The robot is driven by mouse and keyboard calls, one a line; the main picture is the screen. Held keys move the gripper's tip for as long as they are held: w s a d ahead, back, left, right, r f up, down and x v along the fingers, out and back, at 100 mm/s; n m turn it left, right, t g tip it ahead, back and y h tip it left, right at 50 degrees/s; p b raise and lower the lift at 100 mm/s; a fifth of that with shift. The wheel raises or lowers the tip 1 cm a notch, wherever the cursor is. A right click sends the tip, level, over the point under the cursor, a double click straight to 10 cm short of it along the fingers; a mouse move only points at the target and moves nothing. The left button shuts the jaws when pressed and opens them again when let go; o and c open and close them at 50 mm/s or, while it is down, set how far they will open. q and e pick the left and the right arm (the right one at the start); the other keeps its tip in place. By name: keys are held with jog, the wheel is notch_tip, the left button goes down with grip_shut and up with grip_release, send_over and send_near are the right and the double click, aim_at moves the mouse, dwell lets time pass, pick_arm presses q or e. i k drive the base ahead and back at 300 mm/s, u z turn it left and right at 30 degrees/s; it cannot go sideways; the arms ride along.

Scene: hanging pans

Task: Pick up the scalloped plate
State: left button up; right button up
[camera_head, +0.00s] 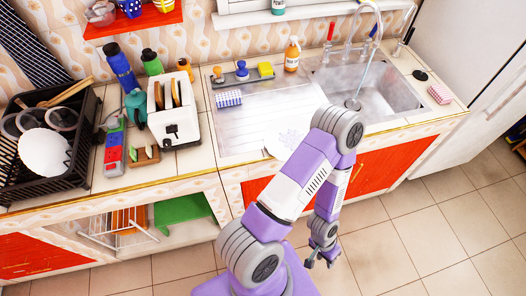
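A white plate with a wavy, scalloped-looking rim (43,152) leans in the black dish rack at the left of the counter. Another round white plate with a faint pattern (287,139) lies at the front of the sink's drainboard, partly hidden by my arm.
The black dish rack (82,150) also holds glasses and a wooden utensil. A white toaster (175,125), bottles and small colored boxes stand beside it. The sink (375,90) with its faucet is at right. The tiled floor (420,225) at lower right is clear.

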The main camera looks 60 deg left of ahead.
aim_at(284, 134)
jog(key=k, duration=0.5)
jog(key=u, duration=0.75)
